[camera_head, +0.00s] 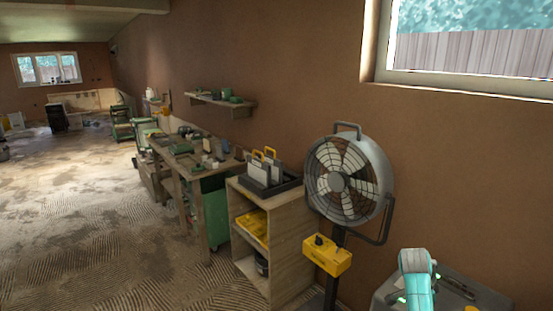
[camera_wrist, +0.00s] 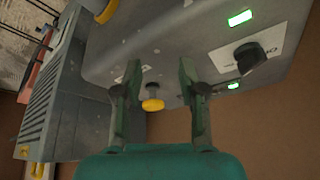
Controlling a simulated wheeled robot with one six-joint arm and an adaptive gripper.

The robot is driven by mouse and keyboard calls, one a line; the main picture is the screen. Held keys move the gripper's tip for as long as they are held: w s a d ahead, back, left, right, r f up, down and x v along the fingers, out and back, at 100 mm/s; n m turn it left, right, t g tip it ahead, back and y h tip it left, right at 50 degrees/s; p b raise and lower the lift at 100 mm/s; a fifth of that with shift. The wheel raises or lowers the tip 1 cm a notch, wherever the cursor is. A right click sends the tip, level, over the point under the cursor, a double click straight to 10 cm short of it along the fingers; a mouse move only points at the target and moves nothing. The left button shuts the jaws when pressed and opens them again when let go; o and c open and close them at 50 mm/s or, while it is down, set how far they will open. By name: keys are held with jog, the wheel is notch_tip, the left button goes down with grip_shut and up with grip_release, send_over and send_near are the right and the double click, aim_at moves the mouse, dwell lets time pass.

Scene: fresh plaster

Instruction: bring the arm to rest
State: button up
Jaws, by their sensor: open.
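My gripper (camera_wrist: 160,78) is open, its two dark fingers spread apart with nothing held between them. In the wrist view its fingers point at a grey machine (camera_wrist: 170,45) with green lit displays, a black knob (camera_wrist: 249,57) and a yellow knob (camera_wrist: 153,104) that shows between the fingers. I cannot tell whether the fingers touch the machine. In the head view my teal arm (camera_head: 416,275) stands at the lower right, in front of a grey casing (camera_head: 470,298); the fingers are hidden there.
A caged fan (camera_head: 345,180) on a stand with a yellow box (camera_head: 327,255) stands left of my arm. Further left are a wooden shelf unit (camera_head: 290,250), a cluttered workbench (camera_head: 190,160) and a wall shelf (camera_head: 220,101). The trowelled floor (camera_head: 80,230) is open at left.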

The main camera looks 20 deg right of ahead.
jog(key=s+a+f+n+t, duration=0.2)
jog(key=s+a+f+n, duration=0.1)
jog(key=a+f, duration=0.45)
jog(key=s+a+f+n+t, duration=0.2)
jog(key=s+a+f+n, duration=0.1)
jog(key=a+f, duration=0.45)
jog(key=s+a+f+n+t, duration=0.4)
jog(key=s+a+n, duration=0.2)
jog(key=s+a, duration=0.55)
jog(key=s+a+r+n+t+y, duration=0.35)
jog(key=s+a+r, duration=0.35)
jog(key=s+a, duration=0.45)
jog(key=s+a+r+n+t, duration=0.1)
jog(key=s+r+n+t, duration=0.1)
jog(key=s+r, duration=0.4)
jog(key=s+a+r+n+t+y, duration=0.1)
jog(key=s+r, duration=0.5)
jog(key=r, duration=0.6)
jog(key=shift+s+a+r+n+t, duration=0.25)
jog(key=shift+s+a+n+t, duration=0.15)
jog(key=shift+a+n, duration=0.5)
jog(key=shift+d, duration=0.1)
